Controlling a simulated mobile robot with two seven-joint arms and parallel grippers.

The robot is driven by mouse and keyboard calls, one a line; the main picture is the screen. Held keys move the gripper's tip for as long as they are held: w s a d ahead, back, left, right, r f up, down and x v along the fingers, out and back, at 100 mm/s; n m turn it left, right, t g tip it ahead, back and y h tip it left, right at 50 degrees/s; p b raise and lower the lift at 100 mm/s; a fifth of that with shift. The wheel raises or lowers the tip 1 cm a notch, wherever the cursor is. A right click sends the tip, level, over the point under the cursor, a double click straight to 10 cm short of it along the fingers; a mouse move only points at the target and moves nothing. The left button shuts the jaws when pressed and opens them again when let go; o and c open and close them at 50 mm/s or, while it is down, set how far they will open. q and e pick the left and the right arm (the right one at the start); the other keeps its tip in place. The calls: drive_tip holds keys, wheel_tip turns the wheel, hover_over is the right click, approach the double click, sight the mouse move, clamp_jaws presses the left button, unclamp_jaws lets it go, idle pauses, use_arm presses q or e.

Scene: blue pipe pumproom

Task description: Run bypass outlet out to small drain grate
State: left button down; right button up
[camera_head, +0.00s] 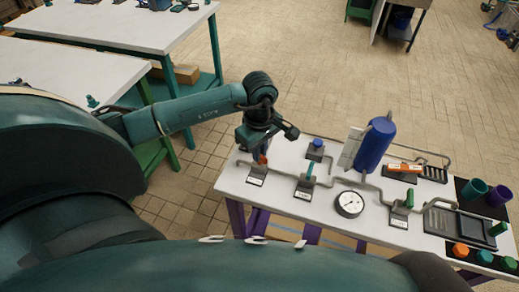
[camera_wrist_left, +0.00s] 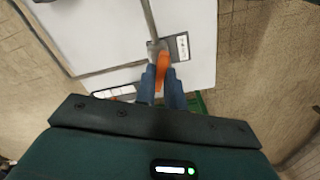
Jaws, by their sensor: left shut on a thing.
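My left gripper (camera_head: 260,157) reaches down over the left end of the white table. In the left wrist view its blue fingers (camera_wrist_left: 162,88) are closed around an orange valve handle (camera_wrist_left: 162,62). The handle belongs to a valve on a dark labelled base (camera_head: 257,175), joined to a grey pipe (camera_wrist_left: 150,18). Other valves on the line have a teal handle (camera_head: 309,170) and a green handle (camera_head: 409,198). A small slotted grate (camera_head: 432,173) lies at the right rear, and a larger dark tray (camera_head: 462,225) lies in front of it. My right gripper is not in view.
A blue tank (camera_head: 375,143) stands upright behind the pipes, near a round gauge (camera_head: 349,204). An orange-topped block (camera_head: 404,168) sits beside the small grate. Cups (camera_head: 473,190) and coloured caps (camera_head: 461,250) fill the right end. Other white tables (camera_head: 60,75) stand at the left.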

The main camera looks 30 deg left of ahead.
use_arm(q)
drive_tip(key=shift+n+b, duration=1.25)
drive_tip(key=shift+n, duration=1.55)
drive_tip(key=c, duration=1.5)
unclamp_jaws()
wheel_tip(320, 180, up, 13)
drive_tip(key=shift+r+b, duration=0.1)
drive_tip(key=shift+b, duration=0.55)
